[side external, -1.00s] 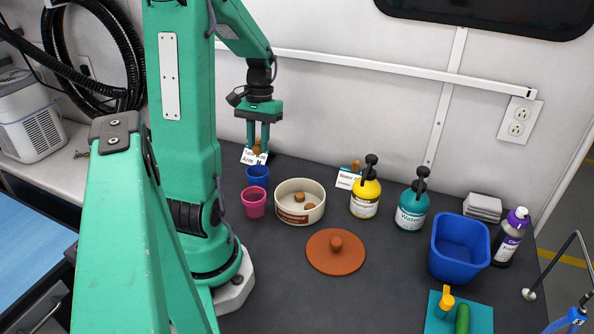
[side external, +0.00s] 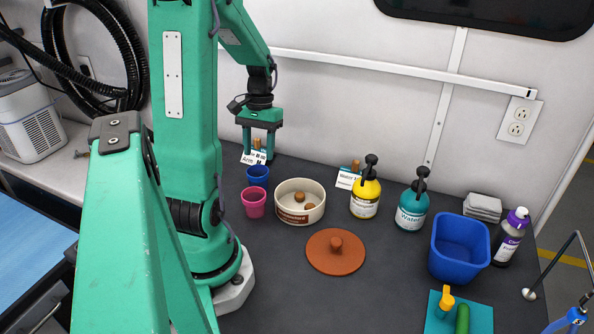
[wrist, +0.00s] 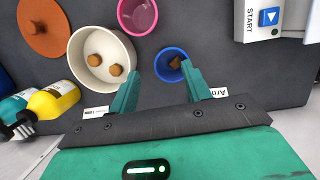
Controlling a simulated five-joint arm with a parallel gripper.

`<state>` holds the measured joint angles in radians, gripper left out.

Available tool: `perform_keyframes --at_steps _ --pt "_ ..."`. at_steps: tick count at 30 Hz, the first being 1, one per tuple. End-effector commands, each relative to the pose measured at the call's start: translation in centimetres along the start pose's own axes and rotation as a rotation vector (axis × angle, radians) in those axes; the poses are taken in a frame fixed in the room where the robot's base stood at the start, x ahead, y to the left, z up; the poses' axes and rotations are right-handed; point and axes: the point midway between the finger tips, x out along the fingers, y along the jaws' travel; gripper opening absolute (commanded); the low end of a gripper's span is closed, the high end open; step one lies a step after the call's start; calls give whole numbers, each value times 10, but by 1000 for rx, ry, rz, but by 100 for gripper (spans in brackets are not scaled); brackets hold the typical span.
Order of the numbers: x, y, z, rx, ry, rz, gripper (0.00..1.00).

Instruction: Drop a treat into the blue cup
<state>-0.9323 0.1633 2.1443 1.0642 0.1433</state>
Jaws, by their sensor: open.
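The blue cup (side external: 258,174) stands upright at the back of the dark counter, beside the pink cup. My gripper (side external: 259,148) is above the blue cup, fingers pointing down and apart, with nothing held between them. In the wrist view a brown treat (wrist: 175,63) shows inside the rim of the blue cup (wrist: 164,73). The cup's inside is hidden in the side view. The cream bowl (side external: 283,206) holds two more brown treats, one (side external: 299,197) near its middle and the other (side external: 309,205) to its right.
A terracotta lid (side external: 325,262) lies in front of the bowl. A yellow bottle (side external: 365,198), a teal bottle (side external: 411,210) and a blue bin (side external: 458,268) stand to the right. A name card (side external: 249,159) stands behind the cup.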

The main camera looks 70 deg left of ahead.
Motion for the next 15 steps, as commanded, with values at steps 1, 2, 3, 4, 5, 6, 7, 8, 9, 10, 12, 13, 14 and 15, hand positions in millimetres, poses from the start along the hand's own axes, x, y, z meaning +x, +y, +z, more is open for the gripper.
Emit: perform_keyframes --at_steps 1,2,3,4,5,6,7,8,9,10,12,13,14,15 --pt "0 0 0 0 0 0 48" --pt "0 0 0 0 0 0 48" --pt "-1 0 0 0 1 0 48" --pt "-2 0 0 0 1 0 48" --pt "-3 0 0 0 1 0 48" --pt "-5 0 0 0 1 0 48" --pt "-6 0 0 0 1 0 48" --pt "-8 0 0 0 1 0 48" --pt "-12 0 -1 0 2 0 48" --pt "-15 0 -1 0 3 0 48" --pt "-23 0 -1 0 4 -1 48" --pt "-26 0 0 0 3 -1 48" --pt "-30 0 0 0 3 0 48" --pt "-35 0 -1 0 4 -1 48"
